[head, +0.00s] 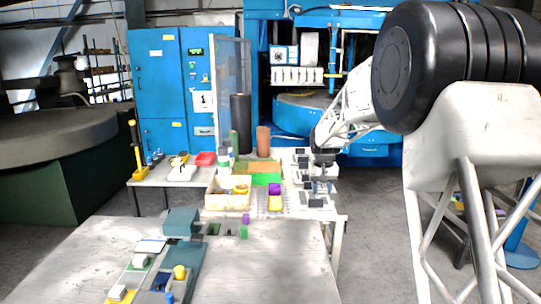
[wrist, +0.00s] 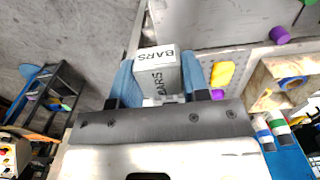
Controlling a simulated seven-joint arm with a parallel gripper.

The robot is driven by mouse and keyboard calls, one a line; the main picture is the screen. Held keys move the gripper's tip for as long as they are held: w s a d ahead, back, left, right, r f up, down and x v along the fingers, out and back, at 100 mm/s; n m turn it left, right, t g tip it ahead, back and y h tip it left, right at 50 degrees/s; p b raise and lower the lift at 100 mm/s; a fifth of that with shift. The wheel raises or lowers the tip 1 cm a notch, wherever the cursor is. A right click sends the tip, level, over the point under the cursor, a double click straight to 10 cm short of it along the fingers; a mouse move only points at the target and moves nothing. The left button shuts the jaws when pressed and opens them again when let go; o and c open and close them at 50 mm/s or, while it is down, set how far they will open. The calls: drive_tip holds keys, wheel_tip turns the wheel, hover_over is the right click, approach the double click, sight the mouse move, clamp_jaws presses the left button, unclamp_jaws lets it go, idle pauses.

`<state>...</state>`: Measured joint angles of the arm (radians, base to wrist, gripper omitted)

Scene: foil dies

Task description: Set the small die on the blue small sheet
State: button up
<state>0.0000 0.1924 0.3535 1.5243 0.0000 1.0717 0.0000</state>
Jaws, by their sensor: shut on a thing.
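My gripper (wrist: 157,85) is shut on a pale grey block marked "BARS" (wrist: 157,62), which sits between its two blue fingers in the wrist view; I take it for the small die. In the head view my gripper (head: 322,180) is low over the right side of the far table, and the block is too small to tell apart there. On the near table lies a small blue sheet (head: 160,281). Beside it are a green sheet (head: 134,268) and a yellow sheet (head: 127,297), each with a white block on it. My gripper is far from these sheets.
Several grey-and-dark blocks (head: 316,203) stand along the far table's right side. A wooden box (head: 228,207), a purple block (head: 274,188) and a yellow block (head: 276,203) are left of them. A teal block (head: 181,222) stands behind the sheets. The near table's right half (head: 280,270) is clear.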

idle(0.7)
drive_tip(key=s+a+f+m, duration=0.4)
drive_tip(key=s+a+m, duration=0.2)
drive_tip(key=s+a, duration=0.5)
drive_tip(key=s+a+f+m, duration=0.4)
drive_tip(key=s+a+m, duration=0.2)
drive_tip(key=s+a, duration=0.6)
drive_tip(key=s+a+f+m, duration=0.4)
drive_tip(key=s+a, duration=0.8)
drive_tip(key=a, duration=0.6)
drive_tip(key=shift+a+m, duration=0.3)
drive_tip(key=shift+m, duration=0.7)
hover_over(164, 278)
drive_tip(key=shift+w+a+f, duration=0.1)
drive_tip(key=shift+w+f, duration=0.05)
drive_tip(key=shift+f, duration=0.55)
drive_tip(key=shift+f, duration=0.1)
drive_tip(key=shift+f, duration=1.7)
